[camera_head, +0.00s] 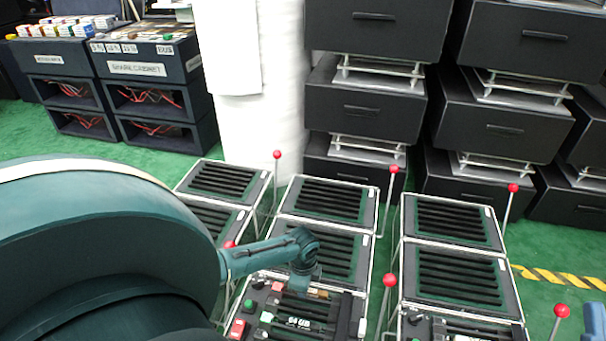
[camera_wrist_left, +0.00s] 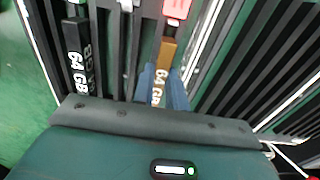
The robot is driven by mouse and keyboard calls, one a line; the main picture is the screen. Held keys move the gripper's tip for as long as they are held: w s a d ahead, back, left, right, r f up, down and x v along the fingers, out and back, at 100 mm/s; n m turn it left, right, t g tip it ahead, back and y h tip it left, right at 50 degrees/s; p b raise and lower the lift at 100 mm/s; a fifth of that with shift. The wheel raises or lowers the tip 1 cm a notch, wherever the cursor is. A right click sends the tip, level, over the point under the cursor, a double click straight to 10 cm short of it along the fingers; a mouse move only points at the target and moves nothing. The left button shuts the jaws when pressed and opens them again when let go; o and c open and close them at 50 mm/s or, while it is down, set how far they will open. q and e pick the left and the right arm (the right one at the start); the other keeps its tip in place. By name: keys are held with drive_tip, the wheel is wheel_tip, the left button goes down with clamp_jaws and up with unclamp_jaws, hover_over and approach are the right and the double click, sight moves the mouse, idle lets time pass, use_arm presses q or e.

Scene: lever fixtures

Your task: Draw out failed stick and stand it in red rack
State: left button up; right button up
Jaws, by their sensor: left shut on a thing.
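My left gripper (camera_head: 304,284) reaches down into the nearest middle slotted tray. In the left wrist view its blue fingers (camera_wrist_left: 162,88) are shut around a brown stick (camera_wrist_left: 168,50) with white "64 GB" lettering and a red end. The stick still lies between the dark slot bars, as far as I can see. I cannot pick out a red rack. A blue part at the right edge of the head view may be my right gripper; its jaws do not show.
Slotted trays stand in rows, with empty ones behind (camera_head: 330,198) and to the right (camera_head: 455,275). Thin levers with red balls (camera_head: 394,169) rise beside them. Black drawer units (camera_head: 375,110) stand behind. A dark cabinet (camera_head: 150,80) is at back left.

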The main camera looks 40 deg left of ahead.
use_arm(q)
drive_tip(key=shift+r+p, duration=0.65)
drive_tip(key=shift+p, duration=0.2)
clamp_jaws()
idle(0.9)
drive_tip(key=shift+r+p, duration=1.6)
drive_tip(key=shift+p, duration=0.25)
